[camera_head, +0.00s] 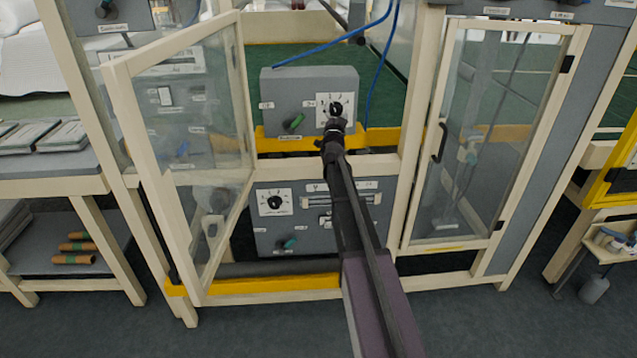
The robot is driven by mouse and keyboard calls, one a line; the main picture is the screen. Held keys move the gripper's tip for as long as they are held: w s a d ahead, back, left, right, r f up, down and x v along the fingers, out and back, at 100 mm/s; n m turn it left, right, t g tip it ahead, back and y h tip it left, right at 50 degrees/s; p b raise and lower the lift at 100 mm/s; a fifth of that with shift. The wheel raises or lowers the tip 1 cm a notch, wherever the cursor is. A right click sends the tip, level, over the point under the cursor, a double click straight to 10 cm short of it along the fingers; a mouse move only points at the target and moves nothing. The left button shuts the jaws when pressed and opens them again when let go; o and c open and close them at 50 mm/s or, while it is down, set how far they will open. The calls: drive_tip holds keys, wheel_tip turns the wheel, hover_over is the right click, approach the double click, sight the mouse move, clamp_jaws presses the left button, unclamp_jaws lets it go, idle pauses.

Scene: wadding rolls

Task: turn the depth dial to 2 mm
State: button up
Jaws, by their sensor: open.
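A grey control box (284,97) stands in the upper opening of the machine frame. On its front is a white scale plate with a black dial (336,107); the numbers and pointer are too small to read. A second black dial (274,202) on a white plate sits on the lower grey panel (263,238). The labels are unreadable, so I cannot tell which is the depth dial. My gripper (336,119) is open, just in front of the upper dial and overlapping its lower part. I cannot tell whether it touches the dial.
A glazed door (186,150) stands open on the left of the opening. Another glazed door (487,140) on the right is closed. The box also has a green knob (294,122). A yellow rail (270,142) runs below it, and blue cables (378,75) hang to its right.

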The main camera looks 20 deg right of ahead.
drive_tip(key=shift+n, duration=0.5)
drive_tip(key=shift+n+t+y+b, duration=0.15)
drive_tip(key=shift+n+t+y, duration=0.35)
drive_tip(key=shift+n, duration=0.55)
drive_tip(key=shift+n+t+y+b, duration=0.2)
drive_tip(key=shift+n+y, duration=0.5)
drive_tip(key=shift+n, duration=0.35)
drive_tip(key=shift+n+t+y, duration=0.25)
drive_tip(key=shift+n+y, duration=0.5)
drive_tip(key=shift+n, duration=0.65)
drive_tip(key=shift+n+t+y, duration=0.25)
drive_tip(key=shift+n+y, duration=0.5)
drive_tip(key=shift+n, duration=0.65)
drive_tip(key=shift+s+a+f, duration=0.1)
drive_tip(key=shift+s, duration=0.1)
drive_tip(key=b+v, duration=0.5)
drive_tip(key=v, duration=0.9)
drive_tip(key=s+a+f+g+y+p, duration=0.2)
drive_tip(key=s+a+f+g+p, duration=0.5)
drive_tip(key=a+f+g, duration=0.5)
drive_tip(key=shift+s+a+g, duration=0.3)
drive_tip(key=shift+s+a, duration=0.3)
drive_tip(key=shift+s, duration=0.15)
